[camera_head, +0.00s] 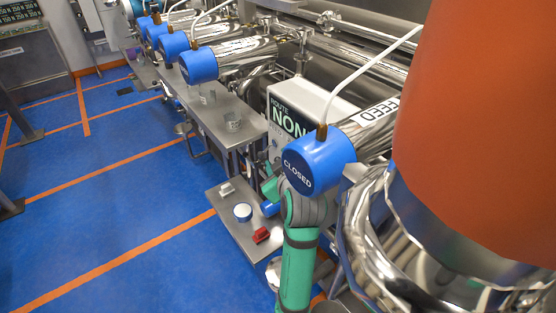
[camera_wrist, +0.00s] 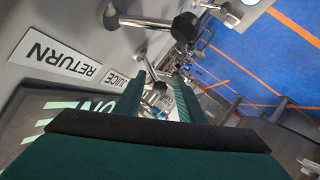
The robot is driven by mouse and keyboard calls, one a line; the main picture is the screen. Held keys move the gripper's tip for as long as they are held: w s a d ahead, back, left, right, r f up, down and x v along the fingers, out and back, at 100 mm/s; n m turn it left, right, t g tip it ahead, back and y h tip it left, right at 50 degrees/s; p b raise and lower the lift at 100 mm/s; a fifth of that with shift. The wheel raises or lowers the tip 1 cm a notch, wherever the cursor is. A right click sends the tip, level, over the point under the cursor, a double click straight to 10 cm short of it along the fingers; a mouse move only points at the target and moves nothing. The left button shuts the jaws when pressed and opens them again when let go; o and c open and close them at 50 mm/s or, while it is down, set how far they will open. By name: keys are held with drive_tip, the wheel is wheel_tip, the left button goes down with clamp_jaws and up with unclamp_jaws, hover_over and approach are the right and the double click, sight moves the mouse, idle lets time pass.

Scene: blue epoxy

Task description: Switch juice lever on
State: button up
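In the wrist view, a label reading JUICE (camera_wrist: 115,80) sits on a grey panel beside a RETURN label (camera_wrist: 57,54). A metal lever (camera_wrist: 150,69) by the JUICE label reaches toward the space between my fingertips. A second metal lever with a black knob (camera_wrist: 185,26) lies above it in the picture. My gripper (camera_wrist: 160,80) has two green fingers standing apart, with no object clearly gripped. Whether a finger touches the lever is unclear. In the head view, my gripper (camera_head: 271,188) is low by the panel box, and the levers are largely hidden.
The panel box with a NON sign (camera_head: 289,122) stands behind my arm. A blue CLOSED cap (camera_head: 316,163) is just above my gripper. Blue floor (camera_head: 110,220) is open at left.

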drive_tip(key=shift+r, duration=0.1)
drive_tip(key=v, duration=1)
drive_tip(key=shift+s, duration=0.4)
